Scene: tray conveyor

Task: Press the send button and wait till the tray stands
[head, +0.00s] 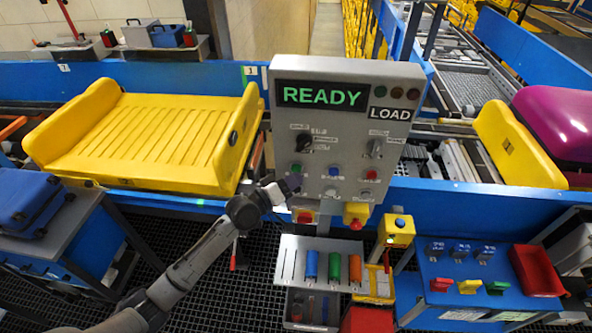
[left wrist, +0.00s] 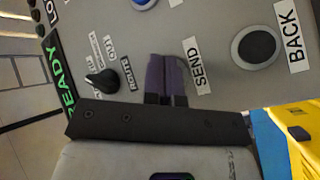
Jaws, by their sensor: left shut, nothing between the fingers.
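The grey control panel (head: 345,130) stands in the middle of the head view, its display (head: 322,95) reading READY in green. A green button (head: 297,168) is at the left of its button row. My left gripper (head: 290,184) is shut and empty at the panel face, just below that button in the picture. In the left wrist view the shut fingers (left wrist: 168,78) lie beside the SEND label (left wrist: 197,66) and hide the button there; I cannot tell whether they touch it. A yellow ribbed tray (head: 150,140) sits empty on the conveyor at left. My right gripper is not in view.
A second yellow tray (head: 510,140) with a magenta case (head: 560,115) is at right. A blue button (head: 334,169) and a red button (head: 371,174) share the panel row. A yellow box (head: 396,231) and a blue stand (head: 470,270) are below right.

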